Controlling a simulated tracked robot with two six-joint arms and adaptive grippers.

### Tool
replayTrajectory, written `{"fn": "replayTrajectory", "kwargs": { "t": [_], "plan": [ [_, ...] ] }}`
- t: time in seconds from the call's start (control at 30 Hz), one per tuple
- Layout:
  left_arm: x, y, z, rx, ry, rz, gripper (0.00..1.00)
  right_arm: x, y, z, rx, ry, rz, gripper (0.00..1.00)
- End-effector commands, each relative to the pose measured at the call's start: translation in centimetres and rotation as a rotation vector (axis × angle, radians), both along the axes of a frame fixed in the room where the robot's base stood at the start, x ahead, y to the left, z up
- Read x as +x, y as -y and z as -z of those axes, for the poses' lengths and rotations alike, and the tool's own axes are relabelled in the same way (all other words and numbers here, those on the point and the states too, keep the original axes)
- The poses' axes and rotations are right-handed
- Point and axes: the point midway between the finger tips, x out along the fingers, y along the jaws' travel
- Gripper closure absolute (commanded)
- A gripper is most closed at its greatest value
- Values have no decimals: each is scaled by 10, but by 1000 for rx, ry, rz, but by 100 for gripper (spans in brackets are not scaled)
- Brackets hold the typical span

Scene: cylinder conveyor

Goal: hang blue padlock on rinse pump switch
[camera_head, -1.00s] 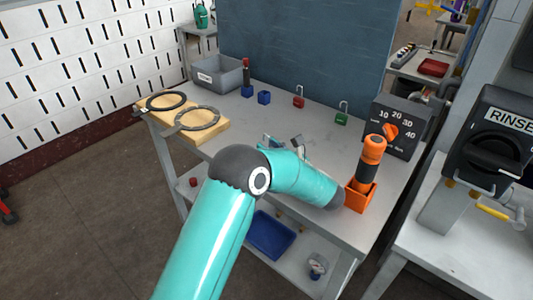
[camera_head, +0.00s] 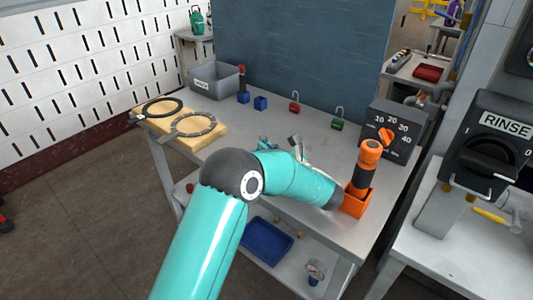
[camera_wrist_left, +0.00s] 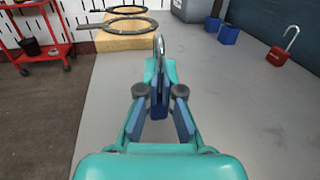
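The blue padlock (camera_wrist_left: 157,92) is between the fingers of my left gripper (camera_wrist_left: 160,95) in the left wrist view, its grey shackle pointing up and away. The gripper is shut on its body. In the head view my left gripper (camera_head: 282,147) is over the middle of the table, partly hidden behind my arm; the padlock cannot be made out there. The rinse pump switch (camera_head: 488,150) is a dark box with a RINSE label and black knob at the far right, well apart from the gripper. My right gripper is not in view.
The grey table (camera_head: 320,125) carries a red padlock (camera_head: 294,107), a green padlock (camera_head: 336,124), blue blocks (camera_head: 260,103), a grey bin (camera_head: 215,82), a wooden board with rings (camera_head: 205,140), a dial box (camera_head: 400,135) and an orange holder (camera_head: 357,203). A gap separates it from the right bench (camera_head: 440,257).

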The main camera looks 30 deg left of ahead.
Motion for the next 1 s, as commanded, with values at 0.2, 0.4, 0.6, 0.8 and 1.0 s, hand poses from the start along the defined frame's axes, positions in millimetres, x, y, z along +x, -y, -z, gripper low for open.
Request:
{"fn": "replayTrajectory", "kwargs": {
  "t": [0.2, 0.4, 0.6, 0.8, 1.0],
  "plan": [
    [0, 0, -48, -1, 9, -1, 100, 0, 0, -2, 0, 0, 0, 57],
    [-1, 0, -105, -2, 9, -1, 100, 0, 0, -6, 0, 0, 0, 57],
    [-1, -1, -151, -1, 7, -1, 100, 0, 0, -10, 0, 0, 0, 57],
    [0, -1, -174, -1, 2, -1, 100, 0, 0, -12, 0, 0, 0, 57],
    [0, -1, -180, 0, 1, -1, 100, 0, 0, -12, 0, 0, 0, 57]
  ]
}}
